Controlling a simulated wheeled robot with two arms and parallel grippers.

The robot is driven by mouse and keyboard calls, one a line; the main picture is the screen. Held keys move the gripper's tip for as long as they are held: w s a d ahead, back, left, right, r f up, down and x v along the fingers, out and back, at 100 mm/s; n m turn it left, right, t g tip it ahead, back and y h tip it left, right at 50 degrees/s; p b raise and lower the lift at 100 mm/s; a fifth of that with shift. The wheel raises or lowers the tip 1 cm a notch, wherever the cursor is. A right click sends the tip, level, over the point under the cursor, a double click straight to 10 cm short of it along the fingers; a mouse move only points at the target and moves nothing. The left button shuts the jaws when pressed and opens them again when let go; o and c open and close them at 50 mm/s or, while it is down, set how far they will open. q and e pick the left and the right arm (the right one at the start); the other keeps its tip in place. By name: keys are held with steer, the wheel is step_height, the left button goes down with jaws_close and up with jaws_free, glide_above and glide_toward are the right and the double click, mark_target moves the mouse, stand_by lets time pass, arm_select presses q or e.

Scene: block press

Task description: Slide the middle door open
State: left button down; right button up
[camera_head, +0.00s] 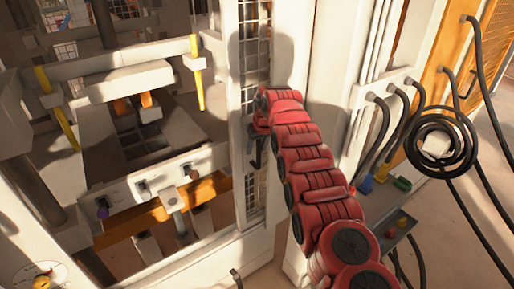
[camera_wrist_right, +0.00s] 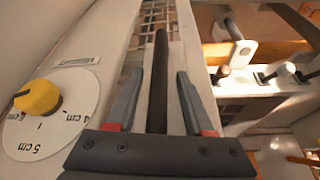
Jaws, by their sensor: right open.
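The middle door appears to be the tall, pale-framed panel with wire mesh (camera_head: 252,45) beside the press opening; its mesh also shows in the right wrist view (camera_wrist_right: 150,22). A dark upright bar (camera_wrist_right: 160,60), which looks like the door's handle, runs along a pale strip. My right gripper (camera_wrist_right: 156,92) is open, with one finger on each side of this bar and visible gaps to both fingers. In the head view my red right arm reaches up to the door, and the gripper (camera_head: 257,136) is partly hidden by the wrist. My left gripper is out of view.
The press interior (camera_head: 140,130) with beams and yellow posts lies left of the door. A white pillar (camera_head: 335,55) stands right of it. Black hoses and a coiled cable (camera_head: 440,135) hang at the right. A yellow knob (camera_wrist_right: 37,97) on a dial is at the left in the wrist view.

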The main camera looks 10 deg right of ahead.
steer(key=shift+b+v, duration=1.05)
steer(key=shift+b, duration=2.45)
steer(key=b+v, duration=0.1)
steer(key=v, duration=0.2)
steer(key=p+v, duration=0.3)
steer(key=v, duration=0.9)
steer(key=shift+s, duration=0.1)
